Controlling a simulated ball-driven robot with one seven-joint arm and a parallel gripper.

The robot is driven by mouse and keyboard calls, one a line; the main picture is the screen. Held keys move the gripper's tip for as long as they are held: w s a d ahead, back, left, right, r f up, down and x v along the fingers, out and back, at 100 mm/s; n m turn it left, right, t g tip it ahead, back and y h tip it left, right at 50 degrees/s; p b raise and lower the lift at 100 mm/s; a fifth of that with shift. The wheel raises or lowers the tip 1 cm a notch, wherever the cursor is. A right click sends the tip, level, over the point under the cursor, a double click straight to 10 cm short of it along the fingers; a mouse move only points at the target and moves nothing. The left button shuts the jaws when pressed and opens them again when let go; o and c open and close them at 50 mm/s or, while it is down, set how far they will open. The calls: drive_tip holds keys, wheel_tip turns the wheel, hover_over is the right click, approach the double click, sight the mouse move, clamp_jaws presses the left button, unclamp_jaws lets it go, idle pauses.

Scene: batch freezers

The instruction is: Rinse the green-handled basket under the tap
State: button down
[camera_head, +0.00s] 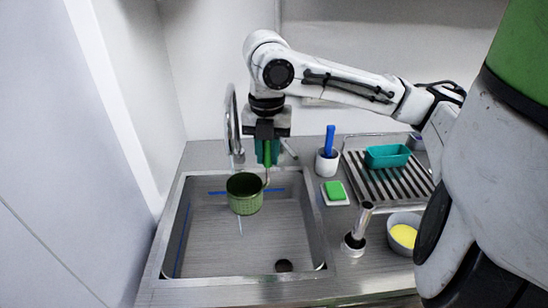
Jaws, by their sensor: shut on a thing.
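The green basket (244,197) hangs over the back part of the steel sink (225,245), mouth up. Its green handle (267,152) rises to my gripper (266,153). My gripper points down and is shut on this handle. The tap (232,125) is a tall curved metal spout at the back wall, just left of my gripper. Its lower end is above the basket, near the rim. I cannot clearly tell whether water runs from it.
Right of the sink stand a white cup with a blue-handled item (330,142), a green sponge (335,190) on a white dish, a metal cylinder (356,232) and a grey bowl (404,230) with yellow content. A teal tray (387,155) sits on the drying rack (375,188). A wall closes the left.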

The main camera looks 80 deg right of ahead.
drive_tip(key=w+d+f+b, duration=0.1)
drive_tip(key=w+d, duration=0.4)
drive_tip(key=shift+w+d+f, duration=0.2)
drive_tip(key=shift+w+f, duration=0.05)
drive_tip(key=shift+w, duration=0.1)
idle(0.3)
drive_tip(key=shift+s+d, duration=0.15)
idle(0.5)
drive_tip(key=shift+s+d, duration=0.25)
drive_tip(key=shift+d, duration=0.05)
drive_tip(key=shift+w+a, duration=0.1)
drive_tip(key=shift+a, duration=0.05)
drive_tip(key=shift+w+a, duration=0.3)
idle(0.4)
